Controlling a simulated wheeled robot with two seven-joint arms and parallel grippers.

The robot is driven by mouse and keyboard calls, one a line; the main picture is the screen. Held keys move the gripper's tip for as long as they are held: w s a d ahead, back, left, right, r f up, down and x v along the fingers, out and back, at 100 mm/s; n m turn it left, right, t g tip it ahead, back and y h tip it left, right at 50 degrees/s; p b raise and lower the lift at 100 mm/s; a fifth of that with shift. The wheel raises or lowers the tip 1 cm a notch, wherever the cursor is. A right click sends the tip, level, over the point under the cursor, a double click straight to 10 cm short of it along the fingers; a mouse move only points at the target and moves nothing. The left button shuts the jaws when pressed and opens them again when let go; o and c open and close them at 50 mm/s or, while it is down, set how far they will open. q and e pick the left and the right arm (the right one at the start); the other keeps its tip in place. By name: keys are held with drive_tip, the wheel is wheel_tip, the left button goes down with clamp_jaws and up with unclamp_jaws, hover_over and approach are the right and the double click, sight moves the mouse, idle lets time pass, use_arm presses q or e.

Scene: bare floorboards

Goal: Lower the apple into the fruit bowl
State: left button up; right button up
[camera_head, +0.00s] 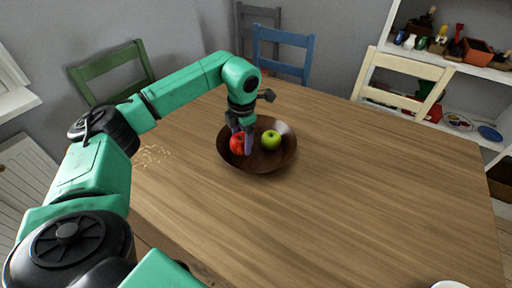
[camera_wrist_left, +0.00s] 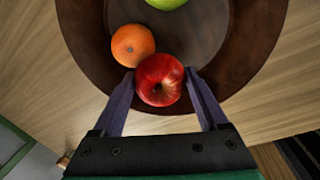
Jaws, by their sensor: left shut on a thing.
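A dark brown fruit bowl (camera_head: 262,165) stands on the wooden table, and its rim also shows in the left wrist view (camera_wrist_left: 268,45). My left gripper (camera_head: 243,145) reaches down over the bowl's left side. It is shut on a red apple (camera_head: 237,144), which sits between the two fingertips in the left wrist view (camera_wrist_left: 160,80). The apple is at or inside the bowl; I cannot tell whether it touches the bottom. A green apple (camera_head: 271,140) lies in the bowl to the right. An orange (camera_wrist_left: 133,45) lies beside the red apple in the left wrist view. My right gripper is out of view.
The wooden table (camera_head: 370,180) is clear to the right of the bowl. Small light crumbs (camera_head: 152,155) lie to the left. Green (camera_head: 112,72), blue (camera_head: 283,50) and cream (camera_head: 405,80) chairs stand around the table. A white dish (camera_head: 450,284) shows at the bottom edge.

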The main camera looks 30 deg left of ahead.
use_arm(q)
drive_tip(key=o, duration=1.3)
drive_tip(key=shift+r, duration=0.1)
drive_tip(key=r, duration=0.4)
drive_tip(key=d+r+p, duration=0.1)
drive_tip(key=r, duration=0.9)
drive_tip(key=shift+s+d+r+p, duration=0.2)
drive_tip(key=shift+s+d+p, duration=0.1)
drive_tip(key=shift+s, duration=0.1)
